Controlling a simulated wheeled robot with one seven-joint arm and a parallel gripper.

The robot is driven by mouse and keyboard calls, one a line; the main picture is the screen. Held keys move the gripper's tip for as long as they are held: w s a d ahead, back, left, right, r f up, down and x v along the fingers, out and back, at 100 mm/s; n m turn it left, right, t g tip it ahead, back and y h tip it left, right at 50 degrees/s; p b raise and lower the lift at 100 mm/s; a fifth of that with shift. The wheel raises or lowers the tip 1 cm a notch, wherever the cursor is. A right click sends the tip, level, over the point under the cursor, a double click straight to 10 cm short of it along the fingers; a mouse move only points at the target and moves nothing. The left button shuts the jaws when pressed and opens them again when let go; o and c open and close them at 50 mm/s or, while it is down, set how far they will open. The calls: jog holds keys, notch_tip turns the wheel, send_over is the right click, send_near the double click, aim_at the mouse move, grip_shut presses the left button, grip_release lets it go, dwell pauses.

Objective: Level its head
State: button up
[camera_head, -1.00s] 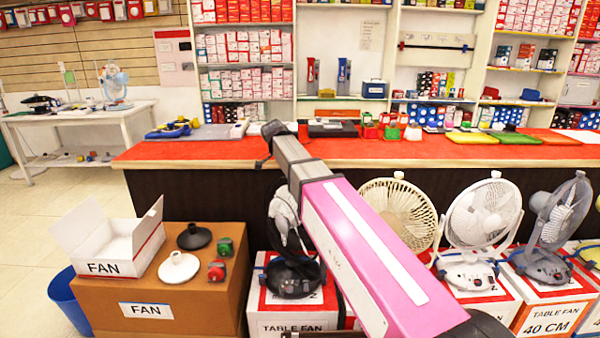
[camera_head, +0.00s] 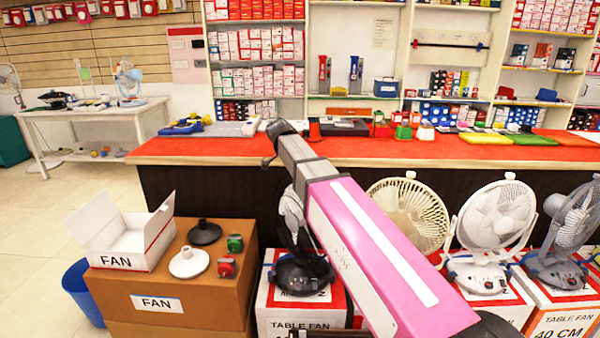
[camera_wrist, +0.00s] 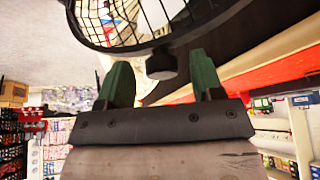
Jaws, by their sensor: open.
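A black fan (camera_head: 304,268) stands on a white and red box behind my pink arm link. Its head (camera_head: 291,214) is seen nearly edge-on and partly hidden by the arm, so its tilt is hard to tell. In the wrist view, which looks upside down, the dark fan cage (camera_wrist: 120,33) fills the top. A round black knob (camera_wrist: 160,63) on the cage rim sits between the green fingers of my gripper (camera_wrist: 160,82). The fingers are open, with gaps on both sides of the knob. My gripper is hidden in the head view.
A cream fan (camera_head: 412,215), a white fan (camera_head: 495,218) and a grey fan (camera_head: 572,225) stand on boxes to the right. A brown box (camera_head: 215,275) with an open white carton (camera_head: 118,238) is at left. The red counter (camera_head: 210,148) runs behind.

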jog(key=v, duration=1)
jog(key=shift+r, duration=0.2)
jog(key=shift+a, duration=0.15)
